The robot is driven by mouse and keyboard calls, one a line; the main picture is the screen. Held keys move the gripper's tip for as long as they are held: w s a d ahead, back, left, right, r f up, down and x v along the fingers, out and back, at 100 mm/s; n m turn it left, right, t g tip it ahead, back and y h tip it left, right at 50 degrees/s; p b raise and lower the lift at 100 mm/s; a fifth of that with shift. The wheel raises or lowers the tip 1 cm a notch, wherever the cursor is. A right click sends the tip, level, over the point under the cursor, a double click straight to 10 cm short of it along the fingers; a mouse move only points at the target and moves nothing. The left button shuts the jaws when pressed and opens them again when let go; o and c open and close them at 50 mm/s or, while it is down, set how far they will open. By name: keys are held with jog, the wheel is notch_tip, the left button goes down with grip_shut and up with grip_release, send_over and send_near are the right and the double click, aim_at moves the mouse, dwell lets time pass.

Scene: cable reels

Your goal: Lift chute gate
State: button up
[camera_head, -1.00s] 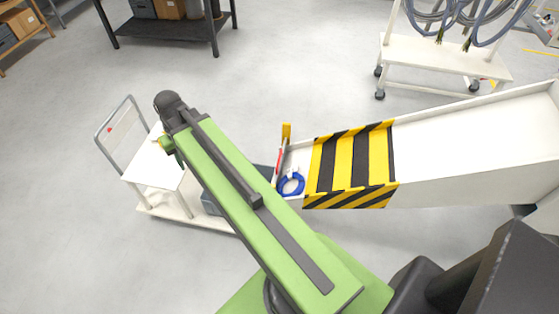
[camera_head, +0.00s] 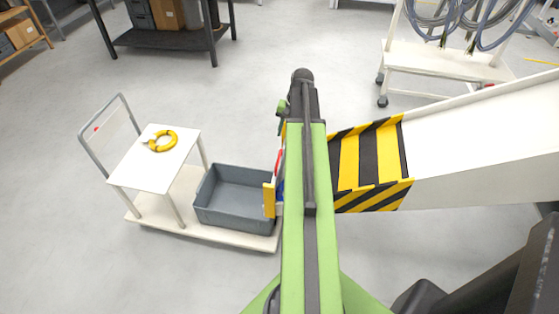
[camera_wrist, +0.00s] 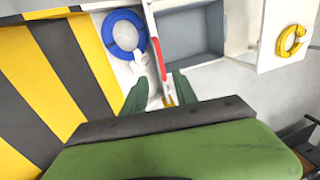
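The chute gate is a thin panel across the chute's low end. Its red strip (camera_wrist: 158,58) shows in the wrist view, and a bit of the red shows left of my arm in the head view (camera_head: 279,160). My gripper (camera_wrist: 160,93) is open; its two green fingers stand apart, with the gate's near end appearing between them. I cannot tell whether they touch it. A blue cable coil (camera_wrist: 122,35) with a white tag lies in the chute behind the gate. In the head view my arm hides most of the gate, the coil and the fingers.
The black-and-yellow striped chute (camera_head: 368,155) runs right. A trolley (camera_head: 238,238) with a grey bin (camera_head: 232,198) stands left of the gate; a yellow coil (camera_head: 162,140) lies on its raised white shelf (camera_head: 150,172). A hose rack (camera_head: 440,60) is at the back right.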

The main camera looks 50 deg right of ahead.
aim_at(278, 161)
jog(key=w+f+b, duration=0.1)
jog(key=f+b, duration=0.3)
jog(key=f, duration=0.1)
jog(key=a+f+b, duration=0.1)
jog(key=f+b, duration=0.4)
jog(key=w+f+b, duration=0.1)
jog(key=f+b, duration=0.4)
jog(key=shift+w+a+f, duration=0.25)
jog(key=shift+w+a, duration=0.05)
jog(key=shift+r, duration=0.1)
jog(key=c, duration=0.7)
grip_shut()
jog(key=shift+w+a+r, duration=0.1)
